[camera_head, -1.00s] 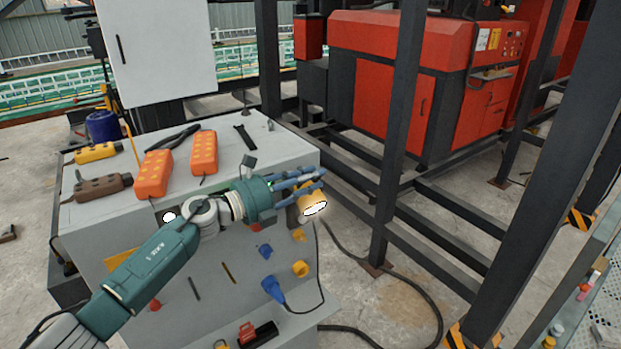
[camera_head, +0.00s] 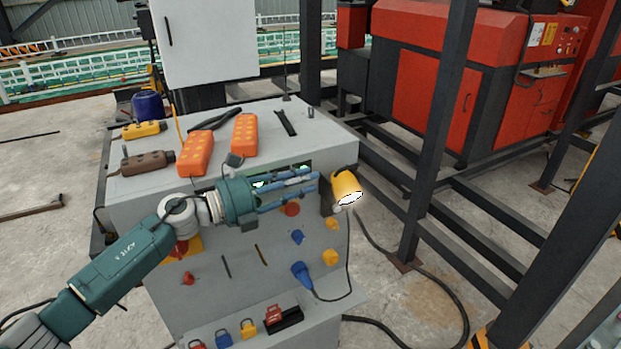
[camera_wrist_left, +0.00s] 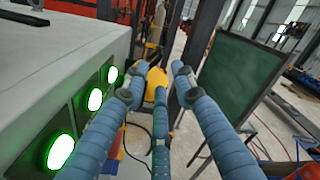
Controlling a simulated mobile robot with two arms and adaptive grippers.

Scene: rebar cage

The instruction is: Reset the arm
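My left gripper (camera_head: 312,184) is in front of the upper front face of a grey cabinet (camera_head: 215,285). Its blue fingers are spread apart and empty, pointing right. A yellow lamp-like fitting (camera_head: 346,187) with a bright face sits at the cabinet's right corner, just beyond the fingertips and apart from them in the head view. In the left wrist view the fingers of my left gripper (camera_wrist_left: 156,78) reach forward with space between them, and the yellow fitting (camera_wrist_left: 154,84) shows behind the middle finger. My right gripper is in neither view.
Orange control boxes (camera_head: 197,153), a brown one (camera_head: 147,162) and a yellow one (camera_head: 144,130) lie on the cabinet top. Green lights (camera_wrist_left: 95,99) line its face close to my fingers. Dark steel posts (camera_head: 440,130) stand to the right. A cable lies on the floor.

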